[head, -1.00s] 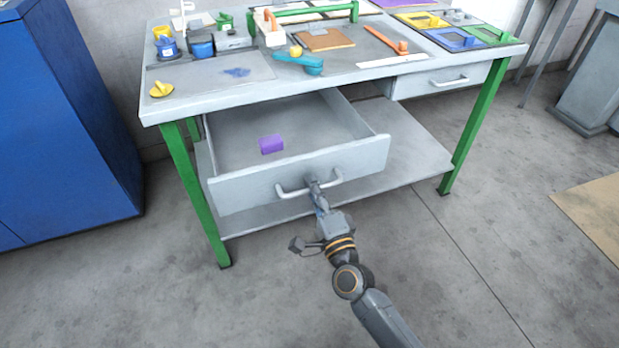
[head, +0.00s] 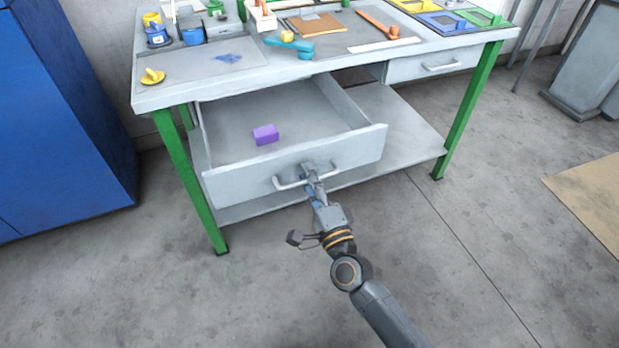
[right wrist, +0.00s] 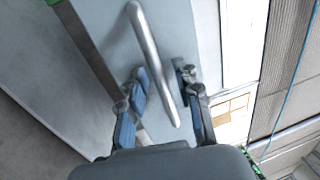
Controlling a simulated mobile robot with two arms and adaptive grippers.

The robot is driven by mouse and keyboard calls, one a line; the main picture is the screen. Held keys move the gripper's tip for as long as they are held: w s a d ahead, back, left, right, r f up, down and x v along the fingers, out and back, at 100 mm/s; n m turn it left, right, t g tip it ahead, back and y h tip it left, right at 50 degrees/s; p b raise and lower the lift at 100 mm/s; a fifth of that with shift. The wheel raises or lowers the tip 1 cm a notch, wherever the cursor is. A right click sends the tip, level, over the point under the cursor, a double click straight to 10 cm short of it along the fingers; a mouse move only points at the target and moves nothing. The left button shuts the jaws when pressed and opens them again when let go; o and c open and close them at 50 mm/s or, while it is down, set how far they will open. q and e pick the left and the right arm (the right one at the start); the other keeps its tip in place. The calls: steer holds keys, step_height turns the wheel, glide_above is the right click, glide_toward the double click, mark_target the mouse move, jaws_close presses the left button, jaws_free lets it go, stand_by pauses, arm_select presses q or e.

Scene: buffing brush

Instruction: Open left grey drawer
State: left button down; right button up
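The left grey drawer (head: 225,184) stands pulled well out from under the workbench top in the head view. Its curved metal handle (head: 288,185) is on the front panel and also shows in the right wrist view (right wrist: 146,36). My right gripper (head: 312,170) is at the handle. In the right wrist view its two fingers (right wrist: 162,88) are spread apart, one on each side of the handle bar, with gaps visible. A purple block (head: 265,134) lies inside the drawer. My left gripper is not in view.
The workbench top (head: 180,92) holds several tools and parts. A second grey drawer (head: 412,66) at the right is shut. A blue cabinet (head: 60,120) stands at the left. A lower shelf (head: 405,140) lies beneath the drawer. The floor in front is clear.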

steer(key=v, duration=1.2)
steer(key=shift+r, duration=0.1)
